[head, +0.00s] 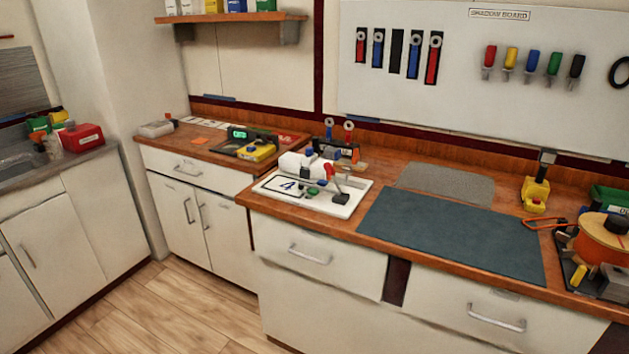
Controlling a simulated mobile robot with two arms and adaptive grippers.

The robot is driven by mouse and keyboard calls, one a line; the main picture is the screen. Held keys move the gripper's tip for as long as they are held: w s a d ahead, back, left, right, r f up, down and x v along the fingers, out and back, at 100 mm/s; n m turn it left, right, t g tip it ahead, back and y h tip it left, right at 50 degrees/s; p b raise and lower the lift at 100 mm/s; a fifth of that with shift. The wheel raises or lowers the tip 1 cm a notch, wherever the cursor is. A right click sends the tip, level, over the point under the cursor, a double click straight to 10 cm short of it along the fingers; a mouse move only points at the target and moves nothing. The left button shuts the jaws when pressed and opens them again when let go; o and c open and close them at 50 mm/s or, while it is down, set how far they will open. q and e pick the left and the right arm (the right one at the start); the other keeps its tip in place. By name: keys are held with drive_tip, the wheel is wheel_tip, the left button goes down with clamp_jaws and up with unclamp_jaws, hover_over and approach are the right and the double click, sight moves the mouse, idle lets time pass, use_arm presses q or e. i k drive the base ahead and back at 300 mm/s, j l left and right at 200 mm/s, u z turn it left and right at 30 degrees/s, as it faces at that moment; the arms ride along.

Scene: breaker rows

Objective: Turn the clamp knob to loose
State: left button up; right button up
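No part labelled as the clamp knob can be read at this size. A white tray (345,209) on the wooden counter, marked with a 4, holds a small white fixture (293,163) with a blue knob-like top (309,153), small green parts and a red lever (329,170). Further right, a yellow device (535,192) with a dark top stands near the back. An orange spool (598,243) with a dark top part (606,224) sits at the right edge. I cannot tell which of these bears the clamp knob or how it is set. Neither of my grippers is in view.
A dark mat (450,235) lies clear at the counter front, with a grey pad (445,183) behind it. A yellow-and-black meter (257,152) lies at left. The shadow board (465,75) hangs behind.

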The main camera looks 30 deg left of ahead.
sight(347, 170)
drive_tip(key=i+j, duration=0.15)
drive_tip(key=j, duration=0.25)
drive_tip(key=i+j+u, duration=0.15)
drive_tip(key=j, duration=0.25)
drive_tip(key=i+j, duration=0.2)
drive_tip(key=j, duration=0.15)
